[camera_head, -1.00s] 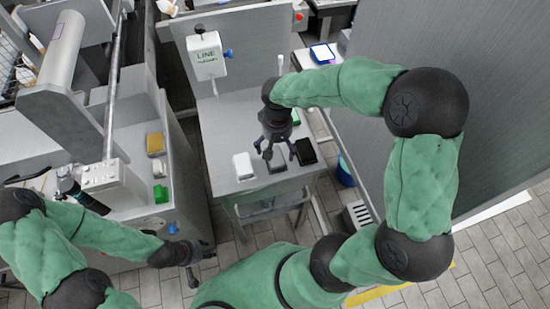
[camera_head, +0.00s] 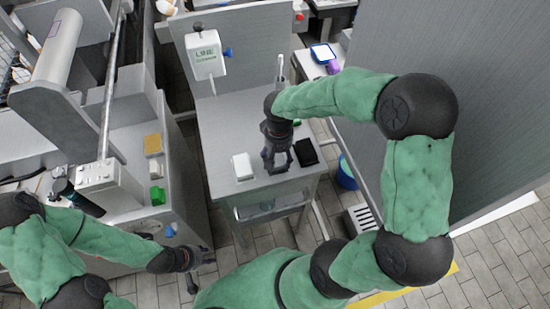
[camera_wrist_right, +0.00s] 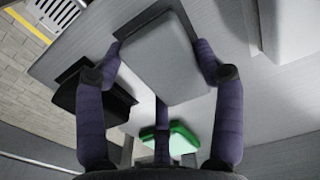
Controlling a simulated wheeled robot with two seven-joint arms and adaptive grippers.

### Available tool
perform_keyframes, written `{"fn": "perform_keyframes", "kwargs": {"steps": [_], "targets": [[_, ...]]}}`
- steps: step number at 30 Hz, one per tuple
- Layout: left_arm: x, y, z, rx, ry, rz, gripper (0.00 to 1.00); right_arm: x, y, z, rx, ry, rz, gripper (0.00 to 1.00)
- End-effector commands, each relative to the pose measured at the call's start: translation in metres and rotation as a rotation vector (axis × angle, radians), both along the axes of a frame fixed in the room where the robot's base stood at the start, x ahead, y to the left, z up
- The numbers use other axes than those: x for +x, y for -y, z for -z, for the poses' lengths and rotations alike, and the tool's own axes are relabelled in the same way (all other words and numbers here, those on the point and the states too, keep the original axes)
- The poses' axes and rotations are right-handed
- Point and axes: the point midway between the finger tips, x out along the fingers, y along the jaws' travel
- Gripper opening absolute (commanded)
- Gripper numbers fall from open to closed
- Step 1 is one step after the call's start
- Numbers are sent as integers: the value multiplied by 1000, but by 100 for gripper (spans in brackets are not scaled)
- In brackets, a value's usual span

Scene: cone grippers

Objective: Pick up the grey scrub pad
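The grey scrub pad (camera_wrist_right: 158,62) fills the middle of the right wrist view as a flat rectangular block. In the head view, the grey pad (camera_head: 283,160) is partly hidden by my right gripper (camera_head: 276,158), which points down over the table. In the wrist view, the purple-grey fingers lie against opposite edges of the pad, and a third finger comes from below. The gripper looks shut on it. Whether the pad is clear of the tabletop is hard to tell. My left gripper (camera_head: 197,266) hangs low at the left, away from the table; its finger opening is unclear.
A white block (camera_head: 242,166) stands left of the pad on the grey table (camera_head: 225,125). A black pad (camera_head: 305,153) lies close on the right. A green pad (camera_wrist_right: 172,138) shows in the wrist view. A LINE-marked box (camera_head: 206,55) stands behind. A sink counter is left.

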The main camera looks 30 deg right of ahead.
Motion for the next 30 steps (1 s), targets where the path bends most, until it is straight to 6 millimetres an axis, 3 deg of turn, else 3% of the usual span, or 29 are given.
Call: {"fn": "perform_keyframes", "kwargs": {"steps": [11,17,23,30], "targets": [[0,0,-1,0,0,0,40,-1,0,0,0,-3,-1,50],[0,0,-10,0,0,0,40,-1,0,-11,1,-3,-1,50],[0,0,-28,0,0,0,40,0,0,-34,0,-1,-1,50],[0,0,-63,0,0,0,40,-24,-26,-79,0,1,-5,50]]}}
